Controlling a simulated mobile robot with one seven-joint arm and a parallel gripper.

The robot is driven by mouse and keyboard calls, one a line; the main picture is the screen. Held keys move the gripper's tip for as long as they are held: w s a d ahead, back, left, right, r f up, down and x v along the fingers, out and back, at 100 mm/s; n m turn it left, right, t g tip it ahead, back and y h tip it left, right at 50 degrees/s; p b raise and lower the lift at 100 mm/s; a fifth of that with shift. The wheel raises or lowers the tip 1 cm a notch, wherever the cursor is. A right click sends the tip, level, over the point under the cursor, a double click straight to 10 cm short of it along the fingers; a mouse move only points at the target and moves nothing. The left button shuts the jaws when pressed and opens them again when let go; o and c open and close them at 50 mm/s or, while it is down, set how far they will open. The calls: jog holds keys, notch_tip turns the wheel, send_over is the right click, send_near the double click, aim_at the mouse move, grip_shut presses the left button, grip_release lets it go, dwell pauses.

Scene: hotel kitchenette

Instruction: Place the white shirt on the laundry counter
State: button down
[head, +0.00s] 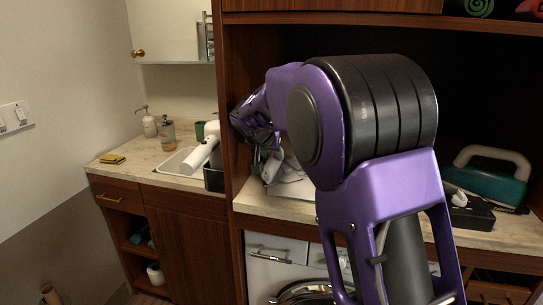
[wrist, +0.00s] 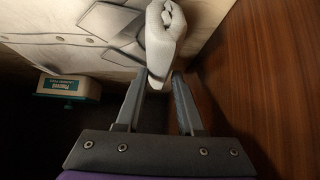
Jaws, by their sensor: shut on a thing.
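The white shirt (head: 292,188) shows in the head view as pale cloth at the left end of the laundry counter (head: 262,208), inside the wooden alcove. My gripper (head: 266,160) is at the bunched cloth there, partly hidden by my own arm. In the wrist view my gripper (wrist: 161,76) has its two fingers around the lower end of a bunched pale piece of the shirt (wrist: 163,32). A flatter grey-white area with fold lines lies beyond at the upper left. I cannot tell how much of the shirt rests on the counter.
A wooden side panel (wrist: 265,70) stands close on the right of my gripper in the wrist view. A box with a teal label (wrist: 68,88) is at the left. A sink counter (head: 150,172) lies left of the alcove.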

jog(key=c, duration=0.5)
grip_release()
jog(key=v, duration=1.2)
